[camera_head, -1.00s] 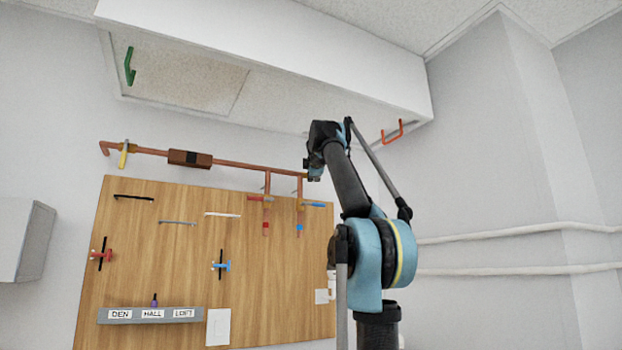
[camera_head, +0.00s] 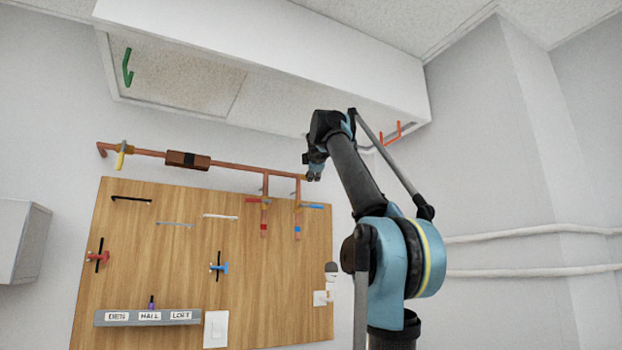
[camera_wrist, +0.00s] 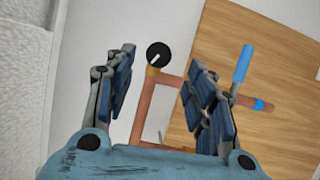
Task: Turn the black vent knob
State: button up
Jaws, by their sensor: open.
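The black vent knob (camera_wrist: 159,54) is a round black disc with a white mark, at the end of a copper pipe (camera_wrist: 143,110) in the wrist view. My gripper (camera_wrist: 161,60) is open, with one blue-padded finger to the left of the knob and the other to its right. The knob shows in the gap between them, and I see no contact. In the head view my gripper (camera_head: 314,175) is at the right end of the horizontal copper pipe (camera_head: 235,166), and I cannot make out the knob there.
A blue-handled valve (camera_wrist: 243,64) is right of the fingers in the wrist view. The wooden board (camera_head: 180,270) carries red (camera_head: 98,257) and blue (camera_head: 219,268) handles and a labelled grey strip (camera_head: 148,317). A white overhead box (camera_head: 270,60) hangs above my arm.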

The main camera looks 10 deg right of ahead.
jog(key=shift+s+a+f, duration=0.1)
jog(key=shift+s+a, duration=0.05)
jog(key=shift+s, duration=2.2)
jog(key=shift+f, duration=0.1)
